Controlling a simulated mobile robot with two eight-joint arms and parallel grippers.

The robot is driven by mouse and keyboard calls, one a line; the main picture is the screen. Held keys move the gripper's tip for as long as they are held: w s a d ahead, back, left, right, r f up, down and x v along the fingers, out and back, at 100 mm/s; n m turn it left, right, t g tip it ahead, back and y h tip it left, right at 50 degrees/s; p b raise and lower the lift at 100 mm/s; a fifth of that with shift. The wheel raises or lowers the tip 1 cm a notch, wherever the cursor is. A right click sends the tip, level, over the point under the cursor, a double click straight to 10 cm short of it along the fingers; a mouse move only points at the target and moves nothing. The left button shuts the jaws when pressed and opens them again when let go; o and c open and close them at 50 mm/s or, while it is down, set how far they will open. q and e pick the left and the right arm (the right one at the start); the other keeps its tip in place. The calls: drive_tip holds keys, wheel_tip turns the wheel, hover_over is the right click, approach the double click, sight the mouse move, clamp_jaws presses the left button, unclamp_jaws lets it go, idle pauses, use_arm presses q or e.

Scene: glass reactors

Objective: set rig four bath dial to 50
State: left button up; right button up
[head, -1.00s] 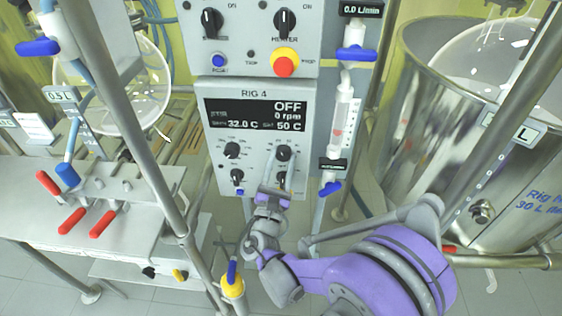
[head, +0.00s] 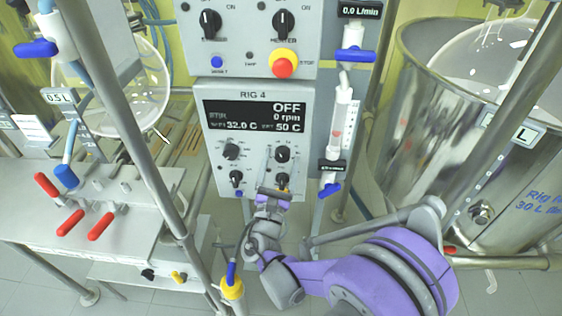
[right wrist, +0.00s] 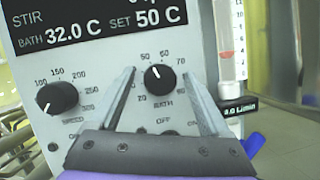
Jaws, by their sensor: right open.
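The rig four panel (head: 215,180) carries a black bath dial (head: 283,154), which shows close up in the right wrist view (right wrist: 160,80). Its white mark points up and slightly left, towards the 50 label. The rig four display (head: 255,115) reads SET 50 C and BATH 32.0 C, with OFF and 0 rpm; it also shows in the right wrist view (right wrist: 100,22). My right gripper (right wrist: 158,76) is open, its fingertips on either side of the bath dial with gaps visible to both. My left gripper is not in view.
The speed dial (right wrist: 57,97) sits left of the bath dial. A red emergency button (head: 284,66) is above the display. A flowmeter with a blue valve (head: 329,189) stands close at the right. A steel vessel (head: 430,130) fills the right side; a metal post (head: 150,160) stands left.

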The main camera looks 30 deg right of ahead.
drive_tip(key=v, duration=1)
drive_tip(key=shift+s+a+f, duration=0.15)
drive_tip(key=shift+s+a, duration=0.05)
drive_tip(key=shift+s, duration=0.15)
